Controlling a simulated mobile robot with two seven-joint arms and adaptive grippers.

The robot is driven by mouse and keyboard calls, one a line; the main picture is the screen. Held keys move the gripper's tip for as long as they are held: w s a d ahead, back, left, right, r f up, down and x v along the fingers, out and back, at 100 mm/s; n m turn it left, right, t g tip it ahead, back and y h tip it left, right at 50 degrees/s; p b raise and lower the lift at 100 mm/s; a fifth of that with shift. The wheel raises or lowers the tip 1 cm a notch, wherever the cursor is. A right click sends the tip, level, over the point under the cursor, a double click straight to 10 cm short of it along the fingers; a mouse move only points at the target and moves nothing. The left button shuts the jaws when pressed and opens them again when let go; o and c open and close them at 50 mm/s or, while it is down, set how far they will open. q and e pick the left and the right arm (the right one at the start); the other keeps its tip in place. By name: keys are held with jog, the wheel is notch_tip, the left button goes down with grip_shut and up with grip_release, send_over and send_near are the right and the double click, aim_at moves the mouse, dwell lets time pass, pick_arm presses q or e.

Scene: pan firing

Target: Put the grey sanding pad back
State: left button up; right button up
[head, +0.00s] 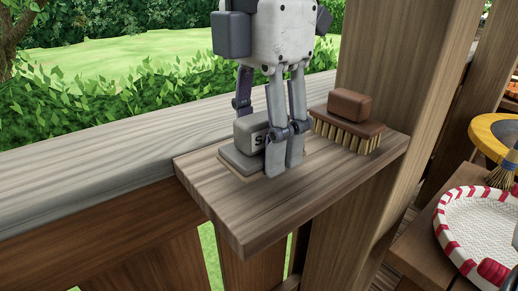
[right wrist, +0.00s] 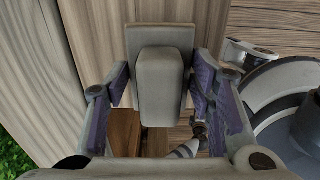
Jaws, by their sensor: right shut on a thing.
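The grey sanding pad (head: 241,157) is a block handle on a flat base, with dark lettering on its side. In the head view it sits at the left part of a small wooden shelf (head: 250,225), its base at or very near the surface; I cannot tell if it touches. My right gripper (head: 270,150) comes down from above and is shut on the pad, its fingers hiding part of it. In the right wrist view the pad (right wrist: 160,85) lies between the two fingers. My left gripper is not in view.
A brown brush (head: 346,121) with pale bristles stands at the shelf's right, close to my right gripper. A wooden post (head: 395,70) rises behind it and a railing (head: 95,175) runs left. A red-and-white rimmed basket (head: 480,225) is at the right. The shelf's front is bare.

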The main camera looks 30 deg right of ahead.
jog(key=shift+s+f+p, duration=0.15)
jog(key=shift+f+p, duration=0.35)
jog(key=shift+f, duration=0.45)
jog(key=shift+c, duration=0.8)
jog(key=shift+f, duration=0.15)
jog(key=o, duration=1.6)
jog(key=shift+f, duration=0.15)
